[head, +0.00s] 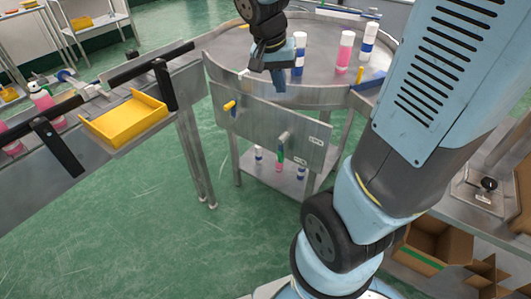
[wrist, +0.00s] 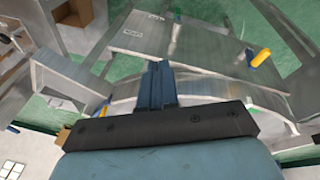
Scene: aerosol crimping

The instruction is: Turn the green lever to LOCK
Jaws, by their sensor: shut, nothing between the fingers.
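The green lever (head: 280,152) is on the metal panel (head: 255,125) at the front of the round table. Its green handle hangs down below a grey knob. In the wrist view the lever (wrist: 177,32) shows small beyond my fingers, with a green end. Small white labels (head: 313,141) sit to its right in the head view; their text is too small to read. My gripper (head: 279,88) is shut and empty at the panel's upper edge, above and apart from the lever. Its closed fingers (wrist: 157,70) point towards the panel in the wrist view.
A yellow lever (head: 230,106) sticks out from the panel's left side. Spray cans (head: 345,52) stand on the round table (head: 235,52). More cans (head: 301,172) stand on the shelf below. A conveyor with a yellow tray (head: 125,118) is at left. The floor before the panel is clear.

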